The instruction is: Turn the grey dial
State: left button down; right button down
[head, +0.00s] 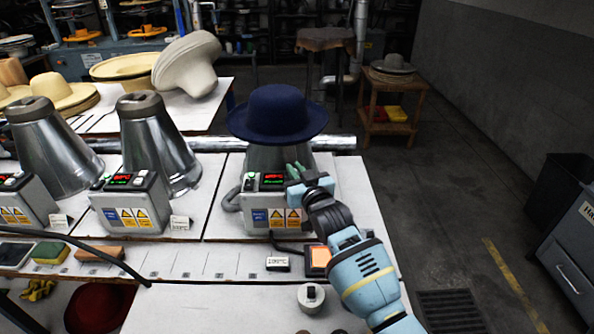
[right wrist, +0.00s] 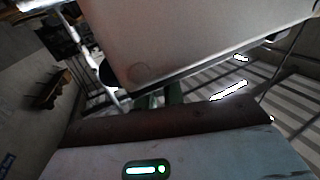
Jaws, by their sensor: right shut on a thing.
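My right gripper (head: 297,172) is at the upper right end of the grey control box (head: 272,198) under the blue hat (head: 277,113). Its green fingertips are shut on what appears to be the grey dial, which the fingers and gripper body hide. The box has a lit display and a green light at its left. In the right wrist view, the green fingers (right wrist: 172,92) show partly below a large pale grey surface (right wrist: 200,40); the dial cannot be made out there. My left gripper is not in view.
Similar boxes with metal cones (head: 155,140) stand to the left. A lit orange panel (head: 319,259) and a round grey piece with a dark knob (head: 311,297) lie near my right arm. A red hat (head: 98,306) is at front left. Floor is open at right.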

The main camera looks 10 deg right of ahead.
jog(key=shift+w+d+n+y, duration=0.1)
jog(key=shift+d+n+y, duration=0.1)
jog(key=shift+n+y, duration=0.55)
jog(key=shift+f+g+y, duration=0.1)
jog(key=shift+g+y, duration=0.2)
jog(key=shift+y, duration=0.35)
jog(key=shift+a+f+n+g+y+b, duration=0.15)
jog(key=shift+n+g+y+b, duration=0.25)
jog(key=shift+n+y+b, duration=0.4)
jog(key=shift+n+g+y+b, duration=0.3)
jog(key=shift+n+y, duration=0.05)
jog(key=shift+y, duration=0.25)
jog(key=shift+n+g+y+b, duration=0.3)
jog(key=shift+y+b, duration=0.05)
jog(key=shift+y, duration=0.05)
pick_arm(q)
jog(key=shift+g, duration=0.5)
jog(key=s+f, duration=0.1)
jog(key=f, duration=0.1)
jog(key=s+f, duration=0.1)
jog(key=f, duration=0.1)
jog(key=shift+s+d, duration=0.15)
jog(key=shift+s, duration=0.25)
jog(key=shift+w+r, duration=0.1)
pick_arm(e)
jog(key=shift+r, duration=0.25)
jog(key=c, duration=1.5)
grip_release()
jog(key=shift+a, duration=0.1)
